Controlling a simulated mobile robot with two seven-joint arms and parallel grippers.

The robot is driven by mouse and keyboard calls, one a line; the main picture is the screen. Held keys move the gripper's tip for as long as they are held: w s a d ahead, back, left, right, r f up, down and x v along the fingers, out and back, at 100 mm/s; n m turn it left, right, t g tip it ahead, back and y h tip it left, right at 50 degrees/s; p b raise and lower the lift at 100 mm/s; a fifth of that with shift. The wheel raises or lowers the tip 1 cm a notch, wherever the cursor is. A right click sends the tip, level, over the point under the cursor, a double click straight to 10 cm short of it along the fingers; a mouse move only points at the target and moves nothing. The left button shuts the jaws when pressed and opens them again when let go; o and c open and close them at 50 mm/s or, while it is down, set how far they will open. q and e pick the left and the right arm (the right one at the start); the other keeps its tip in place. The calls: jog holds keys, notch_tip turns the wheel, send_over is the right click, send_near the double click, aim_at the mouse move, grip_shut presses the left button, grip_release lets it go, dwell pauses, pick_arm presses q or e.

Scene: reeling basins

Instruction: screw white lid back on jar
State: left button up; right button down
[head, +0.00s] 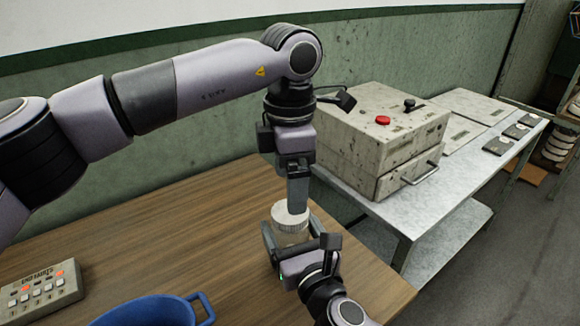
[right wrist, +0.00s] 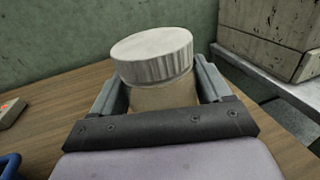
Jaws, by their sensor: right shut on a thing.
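The white ribbed lid (head: 288,212) sits on top of the jar (head: 291,237), near the right end of the wooden table. In the right wrist view, the lid (right wrist: 153,55) looks tilted and shifted a little left over the jar (right wrist: 163,97). My right gripper (head: 289,234) is shut around the jar's sides, below the lid; its fingers (right wrist: 163,88) flank the jar. My left gripper (head: 298,208) points down, its tip overlapping the lid in the head view. It does not show in the right wrist view, and its finger gap is hidden.
A worn machine box (head: 375,140) with a red button stands on a metal bench (head: 440,210) to the right. The table's middle is clear.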

pick_arm(q)
jog(key=n, duration=0.2)
jog(key=r+n, duration=0.1)
jog(key=n, duration=0.2)
jog(key=shift+r, duration=0.15)
jog(key=n, duration=0.2)
jog(key=r+n, duration=0.1)
jog(key=n, duration=0.1)
jog(key=shift+f, duration=4.05)
jog(key=c, duration=1.1)
jog(key=o, duration=1.2)
